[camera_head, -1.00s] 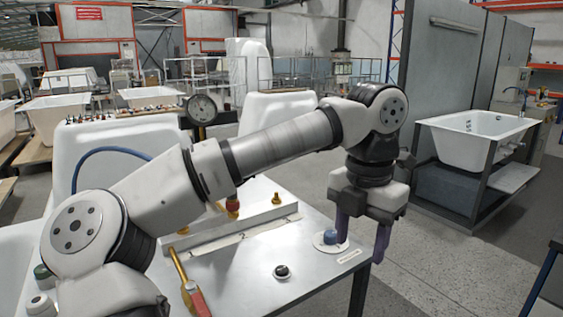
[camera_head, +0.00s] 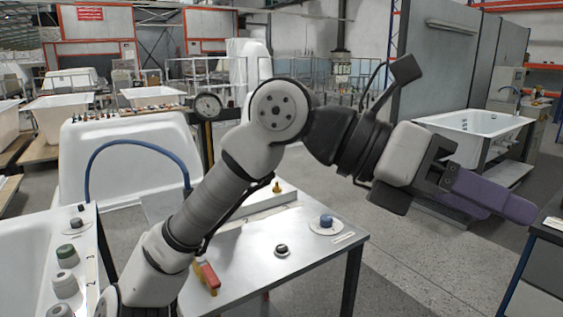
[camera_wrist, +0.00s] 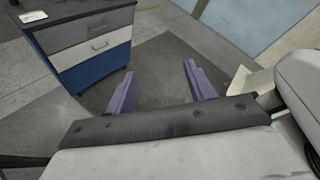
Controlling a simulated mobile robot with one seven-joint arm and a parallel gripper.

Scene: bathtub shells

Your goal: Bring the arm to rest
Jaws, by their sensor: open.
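My gripper (camera_head: 495,197) is raised to the right of the metal worktable (camera_head: 250,275) in the head view, its purple fingers pointing right and slightly down. In the wrist view my gripper (camera_wrist: 160,85) shows two purple fingers spread apart with only bare floor between them. It is open and empty. My arm is lifted clear above the table. A blue knob (camera_head: 326,221) on a pale round plate sits at the table's right end, apart from the gripper.
A black knob (camera_head: 281,251) and a red-handled tool (camera_head: 208,277) are on the worktable. A drawer cabinet (camera_wrist: 92,45) stands at the wrist view's upper left. A white bathtub (camera_head: 478,130) sits on a stand at the right. Open floor (camera_head: 415,275) lies right of the table.

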